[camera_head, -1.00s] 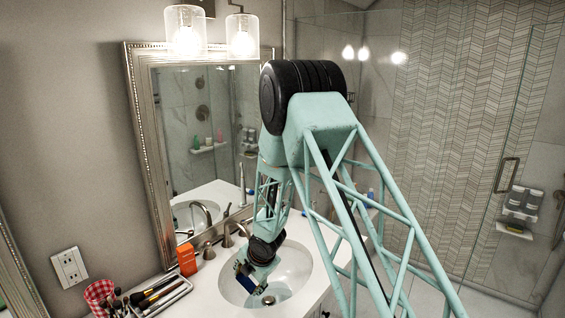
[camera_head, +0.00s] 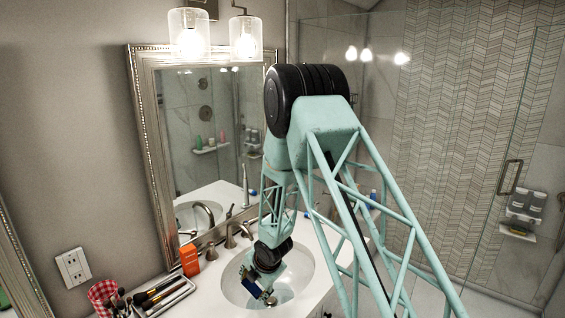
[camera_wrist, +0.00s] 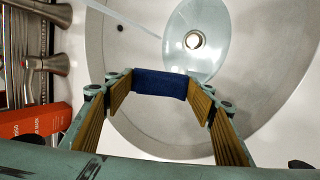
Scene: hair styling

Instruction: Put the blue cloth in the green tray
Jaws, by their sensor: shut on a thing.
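My gripper (camera_wrist: 160,90) is shut on the blue cloth (camera_wrist: 160,83), a small dark blue roll held crosswise between the two fingertips. In the head view my gripper (camera_head: 260,284) hangs over the sink basin, with the cloth (camera_head: 250,288) at its tip. The wrist view shows the cloth above the pale basin, with the round drain beyond it. I cannot make out a green tray in either current view.
The white sink (camera_head: 300,262) lies under my gripper, with a metal faucet (camera_head: 235,232) behind it. An orange box (camera_head: 190,260) stands on the counter to the left. Makeup brushes (camera_head: 160,291) and a red checkered cup (camera_head: 102,293) are at front left. A mirror (camera_head: 140,150) stands behind.

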